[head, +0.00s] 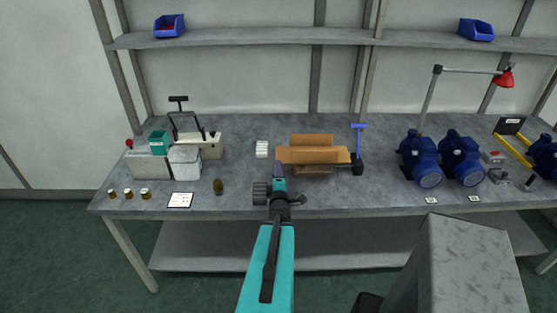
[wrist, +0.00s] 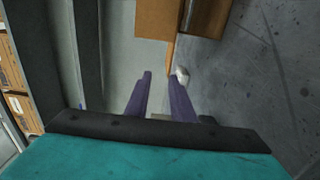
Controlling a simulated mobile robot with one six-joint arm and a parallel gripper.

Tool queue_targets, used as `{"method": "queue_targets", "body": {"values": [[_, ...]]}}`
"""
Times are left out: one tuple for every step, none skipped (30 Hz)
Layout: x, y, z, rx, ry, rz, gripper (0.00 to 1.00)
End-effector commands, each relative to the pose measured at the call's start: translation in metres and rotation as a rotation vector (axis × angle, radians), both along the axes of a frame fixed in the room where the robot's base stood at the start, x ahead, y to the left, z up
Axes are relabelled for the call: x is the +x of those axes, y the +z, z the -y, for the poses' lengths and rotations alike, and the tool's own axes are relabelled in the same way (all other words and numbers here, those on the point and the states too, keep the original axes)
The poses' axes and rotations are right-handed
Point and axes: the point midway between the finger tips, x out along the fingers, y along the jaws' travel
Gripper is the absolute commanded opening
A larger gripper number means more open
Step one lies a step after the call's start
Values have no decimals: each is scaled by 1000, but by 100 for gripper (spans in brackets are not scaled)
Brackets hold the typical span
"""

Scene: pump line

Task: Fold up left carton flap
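The open brown carton (head: 312,157) stands on the bench, right of centre in the head view, with flaps spread outward. Its left flap (head: 282,155) juts out to the left. In the wrist view the carton (wrist: 205,15) is at the top, and a thin orange-brown edge (wrist: 171,52), likely the left flap, points down toward the fingers. My gripper (head: 278,168) is in front of the carton's left end. In the wrist view my gripper (wrist: 161,80) has its two purple fingers apart with nothing between them. Contact with the flap cannot be told.
A white stack (head: 262,148) stands left of the carton. A blue-handled tool (head: 358,150) is close at its right. Blue pumps (head: 420,160) stand farther right. A small white item (wrist: 182,76) shows near my right finger.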

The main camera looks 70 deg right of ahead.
Motion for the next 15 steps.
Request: {"method": "queue_targets", "body": {"values": [[-1,-11,1,0,-2,0,22],[-2,-13,1,0,-3,0,22],[-3,-15,2,0,-4,0,22],[-4,-16,2,0,-5,0,22],[-4,-16,2,0,-6,0,22],[-5,-17,3,0,-7,0,22],[-5,-17,3,0,-8,0,22],[-6,-17,3,0,-8,0,22],[-6,-17,4,0,-9,0,22],[-7,-17,4,0,-10,0,22],[-7,-16,4,0,-10,0,22],[-7,-16,4,0,-10,0,22],[-7,-16,4,0,-11,0,22],[-7,-16,4,0,-11,0,22],[-7,-16,4,0,-11,0,22]]}}
